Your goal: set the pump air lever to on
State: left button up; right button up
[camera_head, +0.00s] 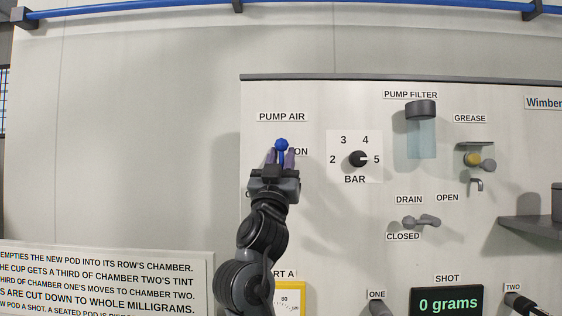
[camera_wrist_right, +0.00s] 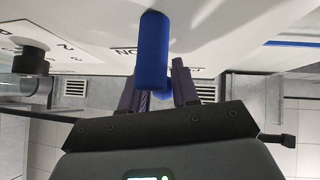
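The pump air lever (camera_head: 281,144) has a blue grip and sits under the PUMP AIR label on the pale panel. Its tip is up beside the ON label (camera_head: 301,152); its lower part and pivot are hidden by my right gripper. My right gripper (camera_head: 283,157) is at the lever, with one purple finger on each side of the blue grip. In the right wrist view the blue grip (camera_wrist_right: 153,50) stands at the gap between the two spread fingers (camera_wrist_right: 157,85). Whether either finger touches it I cannot tell. My left gripper is out of view.
Right of the lever is the BAR dial (camera_head: 358,159), pointing near 5. Further right are the pump filter (camera_head: 421,130), the grease valve (camera_head: 480,162) and the drain lever (camera_head: 420,222). A text sign (camera_head: 105,282) stands at lower left. The wall left of the panel is bare.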

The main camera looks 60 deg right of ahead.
jog(key=shift+o, duration=0.4)
jog(key=shift+s+a+r, duration=0.2)
jog(key=shift+a+r, duration=0.1)
jog(key=shift+r, duration=0.1)
jog(key=shift+d+f, duration=0.1)
jog(key=shift+f, duration=0.05)
jog(key=shift+w, duration=0.1)
jog(key=shift+f, duration=0.15)
jog(key=shift+f, duration=0.25)
jog(key=b+v, duration=0.2)
jog(key=v, duration=0.8)
jog(key=shift+a+b, duration=0.3)
jog(key=shift+b, duration=0.05)
jog(key=shift+r, duration=0.1)
